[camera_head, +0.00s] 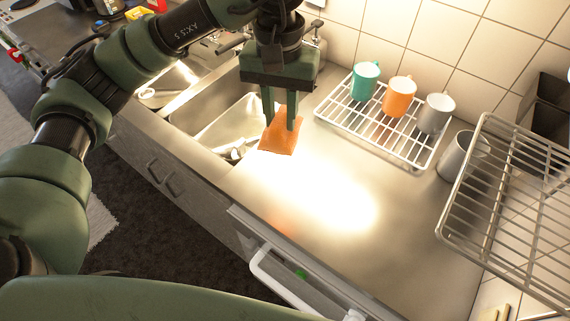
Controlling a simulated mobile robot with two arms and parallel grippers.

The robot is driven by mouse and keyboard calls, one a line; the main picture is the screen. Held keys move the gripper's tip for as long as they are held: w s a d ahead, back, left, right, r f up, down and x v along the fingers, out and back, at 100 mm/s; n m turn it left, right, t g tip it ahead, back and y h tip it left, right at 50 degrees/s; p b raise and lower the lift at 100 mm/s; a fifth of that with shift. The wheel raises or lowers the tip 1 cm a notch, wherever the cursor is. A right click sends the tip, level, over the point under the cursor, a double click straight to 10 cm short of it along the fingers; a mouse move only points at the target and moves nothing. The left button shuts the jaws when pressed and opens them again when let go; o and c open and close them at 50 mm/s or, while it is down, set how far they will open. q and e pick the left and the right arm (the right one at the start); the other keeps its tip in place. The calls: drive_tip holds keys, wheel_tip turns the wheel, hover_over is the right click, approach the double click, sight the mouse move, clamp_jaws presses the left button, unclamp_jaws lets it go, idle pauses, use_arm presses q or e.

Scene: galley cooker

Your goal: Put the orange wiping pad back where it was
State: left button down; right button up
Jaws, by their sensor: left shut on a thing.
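The orange wiping pad (277,139) is at the right edge of the sink, over or on the steel counter. My left gripper (281,118) points down and is shut on the pad, with one finger on each side of its upper part. The pad hangs with its lower edge toward the front; I cannot tell whether it touches the counter. My right gripper does not show.
A sink basin (222,126) lies left of the pad, with a faucet behind. A white wire rack (342,121) with teal, orange and grey mugs stands at the back. A raised wire shelf (504,212) is at right. The middle counter is bare and brightly lit.

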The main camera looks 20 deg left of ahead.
use_arm(q)
drive_tip(key=f+p, duration=0.1)
drive_tip(key=f, duration=0.4)
drive_tip(key=f+p, duration=0.1)
drive_tip(key=f, duration=0.4)
drive_tip(key=f+p, duration=0.2)
drive_tip(key=f, duration=0.3)
drive_tip(key=shift+s+a+f, duration=0.1)
drive_tip(key=shift+s+f, duration=0.1)
drive_tip(key=shift+s, duration=0.05)
wheel_tip(320, 180, down, 4)
drive_tip(key=shift+r+p, duration=0.25)
drive_tip(key=shift+p, duration=0.3)
drive_tip(key=shift+f, duration=0.25)
drive_tip(key=shift+f, duration=0.15)
drive_tip(key=c, duration=1.2)
unclamp_jaws()
